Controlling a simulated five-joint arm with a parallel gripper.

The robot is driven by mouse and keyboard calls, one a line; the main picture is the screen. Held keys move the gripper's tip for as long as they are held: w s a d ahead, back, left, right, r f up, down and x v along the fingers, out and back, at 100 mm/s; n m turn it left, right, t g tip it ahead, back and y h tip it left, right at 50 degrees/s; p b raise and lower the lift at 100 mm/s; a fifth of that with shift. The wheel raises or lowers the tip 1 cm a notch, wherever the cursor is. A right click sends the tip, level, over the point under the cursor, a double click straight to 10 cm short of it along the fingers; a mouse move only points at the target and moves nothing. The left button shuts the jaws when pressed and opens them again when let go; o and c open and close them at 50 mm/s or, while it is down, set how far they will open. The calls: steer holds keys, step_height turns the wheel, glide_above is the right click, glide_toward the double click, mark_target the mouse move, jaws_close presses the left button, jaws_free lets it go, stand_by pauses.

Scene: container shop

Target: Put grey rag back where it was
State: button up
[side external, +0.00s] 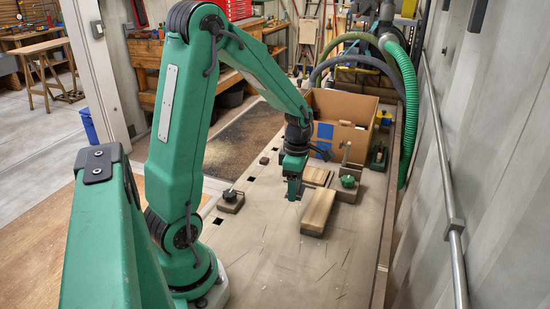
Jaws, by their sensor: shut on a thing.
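My gripper (293,190) points down over the pale bench top (265,260), just left of a wooden block. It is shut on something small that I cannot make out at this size. I cannot pick out a grey rag with certainty. A cardboard box (352,134) with blue patches stands open behind my gripper. Its inside is mostly hidden.
The wooden block (318,208) lies close right of my gripper. Flat wooden pieces (316,176) lie behind it. Dark-knobbed clamps stand left (230,201) and right (348,184). A green hose (408,90) hangs by the right wall. The front bench top is clear.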

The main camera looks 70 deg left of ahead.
steer(key=s+d+r+m, duration=0.1)
steer(key=s+d+r, duration=0.2)
steer(key=s+d, duration=0.6)
steer(key=d, duration=0.3)
steer(key=shift+s, duration=0.25)
steer(key=shift+f, duration=0.1)
glide_above(264, 226)
step_height(264, 226, down, 7)
steer(key=shift+r, duration=0.1)
steer(key=shift+f, duration=2.05)
steer(key=shift+f, duration=0.1)
